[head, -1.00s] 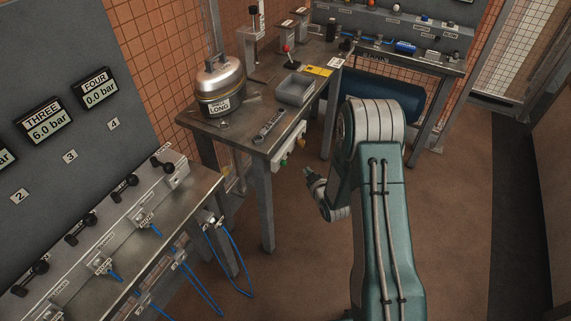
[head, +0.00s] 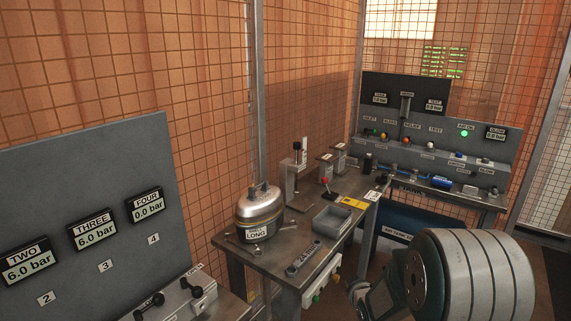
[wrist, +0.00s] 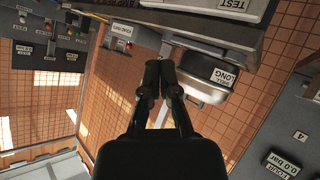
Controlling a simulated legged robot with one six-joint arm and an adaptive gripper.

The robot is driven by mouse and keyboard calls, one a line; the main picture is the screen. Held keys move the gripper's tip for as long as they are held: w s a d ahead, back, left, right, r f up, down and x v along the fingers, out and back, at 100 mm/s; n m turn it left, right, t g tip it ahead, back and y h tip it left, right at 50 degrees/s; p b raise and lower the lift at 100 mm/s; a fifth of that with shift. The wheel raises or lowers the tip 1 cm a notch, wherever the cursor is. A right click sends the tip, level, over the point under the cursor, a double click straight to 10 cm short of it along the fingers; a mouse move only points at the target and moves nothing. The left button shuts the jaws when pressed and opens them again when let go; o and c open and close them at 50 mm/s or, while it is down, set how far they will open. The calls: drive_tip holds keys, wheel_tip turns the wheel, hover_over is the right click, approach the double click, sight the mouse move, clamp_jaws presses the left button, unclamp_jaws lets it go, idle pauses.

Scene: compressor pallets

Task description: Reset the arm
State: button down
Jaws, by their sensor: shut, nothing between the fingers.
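My arm (head: 470,275) shows at the lower right of the head view, with a large pale ringed joint in front. A dark part of it (head: 372,300) reaches down to the left, and my fingertips cannot be made out there. In the wrist view my gripper (wrist: 160,72) is in the middle, its two dark fingers together and nothing held. Beyond the fingers the wrist view shows the silver pot labelled LONG (wrist: 222,80), apart from them. In the head view the pot (head: 260,216) stands upright on the metal bench (head: 262,262).
A grey tray (head: 332,222) and a wrench (head: 303,257) lie on the bench. A panel with gauges (head: 92,229) stands at the left. A back bench carries a control panel with a green light (head: 464,133). Wire mesh walls (head: 215,100) close the place in.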

drive_tip(key=s+r+m+g+h, duration=0.1)
drive_tip(key=s+r+m+g, duration=0.2)
drive_tip(key=s+r, duration=1.1)
drive_tip(key=s+a+r+m+g, duration=0.1)
drive_tip(key=s+r, duration=0.1)
drive_tip(key=s, duration=0.8)
drive_tip(key=s+a+r+m+g, duration=0.1)
drive_tip(key=s+r+g, duration=0.1)
drive_tip(key=s, duration=0.7)
drive_tip(key=shift+s+a+r+m, duration=0.35)
drive_tip(key=shift+m, duration=0.05)
